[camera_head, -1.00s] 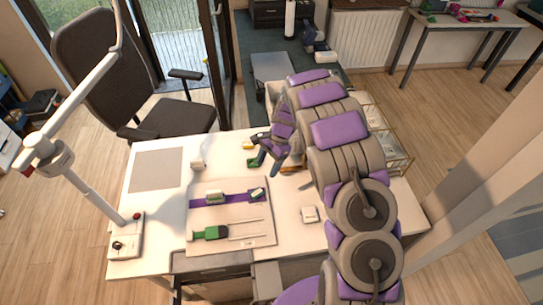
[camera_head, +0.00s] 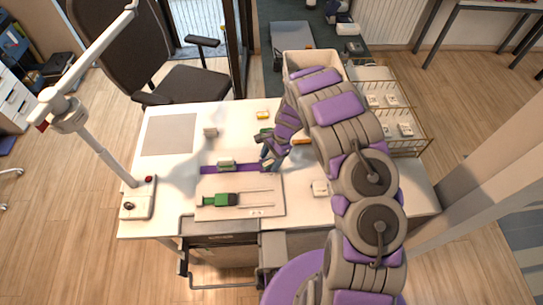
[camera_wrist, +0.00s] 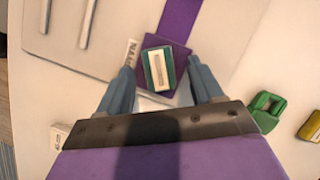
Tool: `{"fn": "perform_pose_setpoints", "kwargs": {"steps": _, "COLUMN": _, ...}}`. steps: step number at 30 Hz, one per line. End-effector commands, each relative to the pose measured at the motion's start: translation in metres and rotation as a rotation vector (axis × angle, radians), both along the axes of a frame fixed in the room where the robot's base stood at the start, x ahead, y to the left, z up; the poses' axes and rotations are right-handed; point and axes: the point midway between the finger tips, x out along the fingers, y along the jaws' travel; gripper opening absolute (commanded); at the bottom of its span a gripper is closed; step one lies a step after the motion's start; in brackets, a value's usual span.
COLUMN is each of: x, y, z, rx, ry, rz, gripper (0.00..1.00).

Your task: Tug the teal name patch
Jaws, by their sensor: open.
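The teal name patch (camera_wrist: 158,69) is a small teal-framed piece with a pale center. It lies on the end of a purple strap (camera_wrist: 180,22) in the wrist view, next to a white label reading "NAM" (camera_wrist: 131,52). My gripper (camera_wrist: 160,72) is open, with one blue-grey finger on each side of the patch. Gaps show between the fingers and the patch. In the head view my gripper (camera_head: 270,158) is low over the right end of the strap (camera_head: 243,168) and hides the patch.
A green-and-white piece (camera_head: 226,165) sits on the strap. A green piece (camera_wrist: 268,109) and a yellow piece (camera_wrist: 311,126) lie right in the wrist view. A lamp (camera_head: 105,140) stands left.

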Motion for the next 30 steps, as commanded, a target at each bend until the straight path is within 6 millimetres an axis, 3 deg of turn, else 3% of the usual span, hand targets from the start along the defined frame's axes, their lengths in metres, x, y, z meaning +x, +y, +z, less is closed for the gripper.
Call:
{"fn": "perform_pose_setpoints", "kwargs": {"steps": 5, "x": -0.0003, "y": 0.0001, "z": -0.0005, "rx": 0.0, "ry": 0.002, "rz": -0.001, "gripper": 0.65}}
{"fn": "perform_pose_setpoints", "kwargs": {"steps": 23, "x": -0.0002, "y": 0.0, "z": -0.0005, "rx": 0.0, "ry": 0.002, "rz": 0.0, "gripper": 0.08}}
{"fn": "perform_pose_setpoints", "kwargs": {"steps": 24, "x": -0.0001, "y": 0.0, "z": -0.0005, "rx": 0.0, "ry": 0.002, "rz": 0.0, "gripper": 0.32}}
{"fn": "perform_pose_setpoints", "kwargs": {"steps": 30, "x": 0.0, "y": 0.0, "z": -0.0004, "rx": 0.0, "ry": 0.002, "rz": -0.001, "gripper": 0.13}}
